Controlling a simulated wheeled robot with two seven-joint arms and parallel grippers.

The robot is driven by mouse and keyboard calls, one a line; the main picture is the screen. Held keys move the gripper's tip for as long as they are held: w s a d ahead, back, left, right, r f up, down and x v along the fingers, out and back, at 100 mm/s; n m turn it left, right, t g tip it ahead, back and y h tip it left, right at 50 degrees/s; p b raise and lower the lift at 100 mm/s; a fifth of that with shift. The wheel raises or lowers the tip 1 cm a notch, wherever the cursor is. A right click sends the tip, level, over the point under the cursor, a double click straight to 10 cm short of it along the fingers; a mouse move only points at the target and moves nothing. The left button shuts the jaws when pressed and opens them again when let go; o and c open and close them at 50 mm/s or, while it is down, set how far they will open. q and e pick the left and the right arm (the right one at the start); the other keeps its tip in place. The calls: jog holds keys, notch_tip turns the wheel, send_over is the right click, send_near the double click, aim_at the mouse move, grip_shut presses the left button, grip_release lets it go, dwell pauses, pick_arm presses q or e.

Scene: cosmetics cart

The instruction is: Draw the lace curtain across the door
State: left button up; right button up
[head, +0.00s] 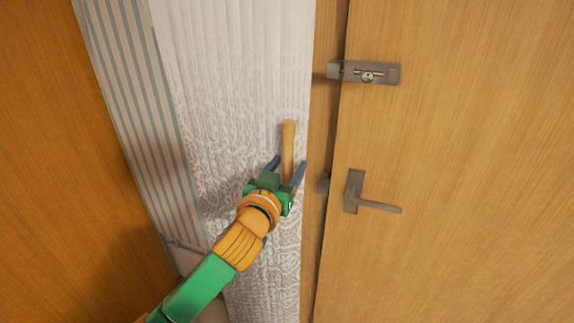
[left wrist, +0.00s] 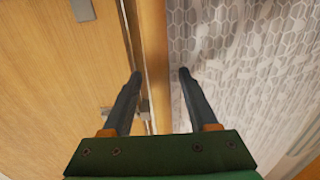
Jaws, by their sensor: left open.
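The lace curtain (head: 235,75), white and patterned, hangs in the middle of the head view, left of the wooden door (head: 470,150). Its lace also fills the right side of the left wrist view (left wrist: 240,50). A short upright wooden bar (head: 288,138) stands at the curtain's right part. My left gripper (head: 287,166) is open, its dark fingers on either side of the bar's lower part in the head view. In the left wrist view, a wooden strip lies between the open fingers (left wrist: 159,74); I cannot tell whether it is the bar or the frame. My right gripper is not in view.
The door carries a metal lock (head: 365,72) and a lever handle (head: 355,192) close right of my gripper. A wooden frame strip (head: 322,125) lies between curtain and door. A striped wall strip (head: 140,100) and a brown wooden panel (head: 60,130) are at the left.

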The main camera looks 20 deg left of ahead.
pick_arm(q)
grip_shut()
dwell(1.4)
